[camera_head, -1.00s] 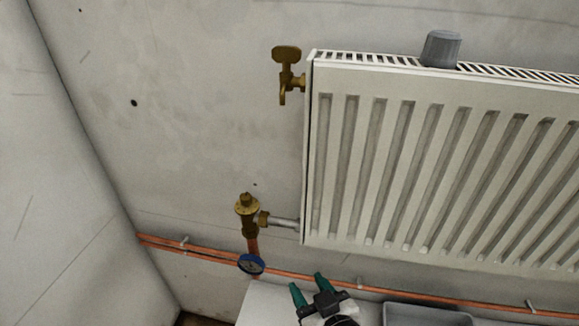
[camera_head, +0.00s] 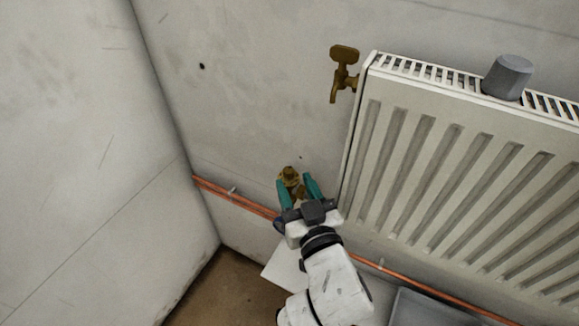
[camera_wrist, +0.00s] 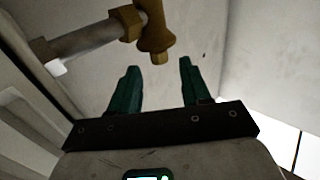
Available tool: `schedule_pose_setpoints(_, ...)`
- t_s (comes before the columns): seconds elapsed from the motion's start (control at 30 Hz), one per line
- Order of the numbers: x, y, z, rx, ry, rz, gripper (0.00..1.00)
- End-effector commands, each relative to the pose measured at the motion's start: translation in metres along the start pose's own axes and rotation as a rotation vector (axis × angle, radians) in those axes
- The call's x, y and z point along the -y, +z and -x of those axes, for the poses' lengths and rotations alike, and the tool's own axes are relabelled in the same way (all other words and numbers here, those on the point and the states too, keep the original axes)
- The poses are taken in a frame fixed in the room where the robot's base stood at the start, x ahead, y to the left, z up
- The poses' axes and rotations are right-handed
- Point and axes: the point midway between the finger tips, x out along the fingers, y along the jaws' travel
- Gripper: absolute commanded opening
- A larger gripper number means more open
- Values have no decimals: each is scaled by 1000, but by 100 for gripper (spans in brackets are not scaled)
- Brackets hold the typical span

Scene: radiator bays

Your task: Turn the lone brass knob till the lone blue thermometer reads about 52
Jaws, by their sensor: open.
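The brass knob (camera_head: 289,172) tops the lower brass valve beside the radiator's lower left corner. In the head view, my gripper (camera_head: 294,181) is open, with its green fingers either side of the valve in the picture; contact cannot be told. The wrist view shows the fingers (camera_wrist: 158,68) apart and nothing between them. A brass valve part (camera_wrist: 154,35) and its pipe stand beyond their tips; which part cannot be told. The blue thermometer is mostly or wholly hidden behind my gripper in the head view, and its reading cannot be seen.
A white radiator (camera_head: 440,170) fills the right side. A brass fitting with a flat handle (camera_head: 343,68) is at its upper left corner, and a grey cap (camera_head: 507,77) stands on top. Copper pipes (camera_head: 235,196) run low along the wall. A plain wall stands left.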

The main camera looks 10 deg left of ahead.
Motion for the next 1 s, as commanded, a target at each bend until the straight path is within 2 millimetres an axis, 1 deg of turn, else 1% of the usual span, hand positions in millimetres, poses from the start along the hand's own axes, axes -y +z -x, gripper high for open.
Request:
schedule_pose_setpoints(0.03, 0, -1, -10, -1, 0, 0, 47)
schedule_pose_setpoints(0.1, 0, -1, -22, -1, 1, 0, 47)
schedule_pose_setpoints(0.2, 0, 0, -35, -1, 1, 1, 47)
schedule_pose_setpoints(0.3, 0, 0, -44, 0, 1, 1, 47)
schedule_pose_setpoints(0.47, -1, 0, -51, 1, 1, 0, 47)
schedule_pose_setpoints(0.7, -1, 0, -51, 1, 1, 0, 47)
schedule_pose_setpoints(0.77, -1, 0, -51, 1, 1, 0, 42)
schedule_pose_setpoints(1.0, -1, 0, -51, 1, 1, 0, 19)
